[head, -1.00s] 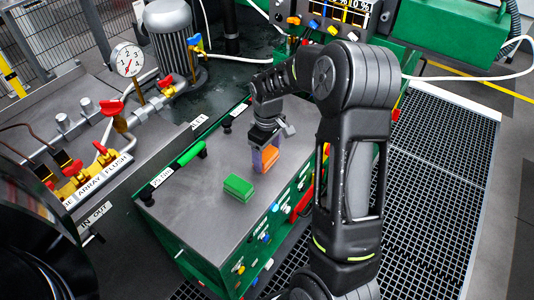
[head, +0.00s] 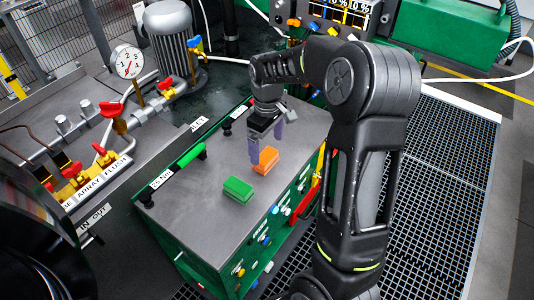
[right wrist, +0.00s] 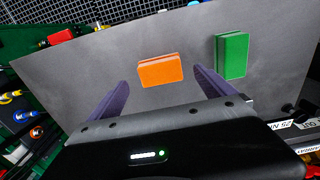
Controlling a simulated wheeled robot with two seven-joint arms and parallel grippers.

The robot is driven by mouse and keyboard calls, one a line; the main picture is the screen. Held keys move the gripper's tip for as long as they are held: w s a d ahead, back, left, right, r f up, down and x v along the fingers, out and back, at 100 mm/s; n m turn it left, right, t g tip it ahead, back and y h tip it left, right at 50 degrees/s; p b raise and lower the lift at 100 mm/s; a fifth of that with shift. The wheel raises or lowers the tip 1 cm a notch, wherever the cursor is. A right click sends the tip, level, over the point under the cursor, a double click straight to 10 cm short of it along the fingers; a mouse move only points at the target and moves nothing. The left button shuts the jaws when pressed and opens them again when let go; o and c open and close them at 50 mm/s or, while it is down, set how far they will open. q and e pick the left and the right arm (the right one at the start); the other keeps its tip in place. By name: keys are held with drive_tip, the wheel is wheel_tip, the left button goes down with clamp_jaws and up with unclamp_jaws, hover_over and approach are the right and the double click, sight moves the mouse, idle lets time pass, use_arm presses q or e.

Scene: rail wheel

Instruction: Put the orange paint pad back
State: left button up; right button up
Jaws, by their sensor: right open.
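The orange paint pad (head: 265,160) lies on the grey top of the green cabinet (head: 215,225), near its right edge. It also shows in the right wrist view (right wrist: 161,70), ahead of and between the fingers. A green pad (head: 238,189) lies on the same top, nearer me, apart from the orange one; it also shows in the right wrist view (right wrist: 231,56). My right gripper (head: 266,155) has purple fingers, is open and empty, and is just behind and left of the orange pad in the head view. My left gripper is not in view.
A green handle (head: 191,154) runs along the cabinet top's left edge. Knobs and plugs (head: 265,238) dot the cabinet's front side. Pipes with red valves and a gauge (head: 127,60) stand at left. The top around the pads is clear.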

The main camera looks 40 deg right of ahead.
sight(267, 156)
wheel_tip(267, 156, up, 7)
drive_tip(key=shift+f, duration=0.1)
idle(0.7)
